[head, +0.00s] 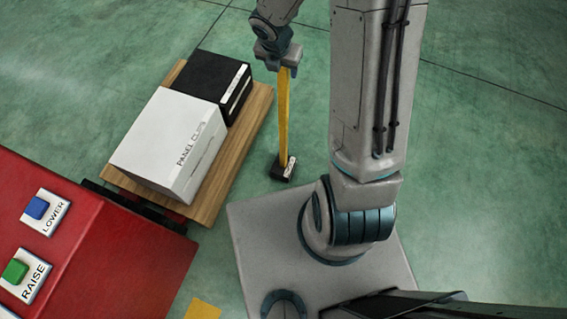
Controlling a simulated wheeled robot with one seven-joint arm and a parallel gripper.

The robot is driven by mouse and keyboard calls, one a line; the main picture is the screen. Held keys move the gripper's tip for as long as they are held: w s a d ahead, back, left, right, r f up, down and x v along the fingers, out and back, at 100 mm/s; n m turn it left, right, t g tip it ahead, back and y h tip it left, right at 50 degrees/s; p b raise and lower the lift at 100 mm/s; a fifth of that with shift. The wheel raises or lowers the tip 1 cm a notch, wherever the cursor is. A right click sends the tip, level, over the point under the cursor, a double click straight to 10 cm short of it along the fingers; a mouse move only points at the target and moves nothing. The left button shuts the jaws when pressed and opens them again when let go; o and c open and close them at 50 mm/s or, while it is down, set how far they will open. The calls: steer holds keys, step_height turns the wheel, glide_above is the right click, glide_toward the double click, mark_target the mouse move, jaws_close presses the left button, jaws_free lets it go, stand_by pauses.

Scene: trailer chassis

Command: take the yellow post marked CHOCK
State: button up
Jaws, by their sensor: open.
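The yellow post (283,115) stands upright on the green floor, rising from a small black block (283,168) that carries a white label too small to read. My gripper (285,67) is at the top of the post, pointing down, with its fingers around or just beside the post's upper end. The jaws are open. Whether a finger touches the post cannot be told from this view.
A wooden pallet (249,131) left of the post bears a white box (160,140) marked PANEL CLIPS and a black box (208,75). A red cabinet (120,255) with a blue LOWER button (37,208) and a green RAISE button (15,271) stands at lower left. Floor behind is clear.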

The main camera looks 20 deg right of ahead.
steer(key=b+x, duration=0.2)
steer(key=x, duration=0.3)
steer(key=shift+w, duration=0.15)
steer(key=shift+d, duration=0.1)
jaws_close()
steer(key=shift+r, duration=0.1)
stand_by(1.0)
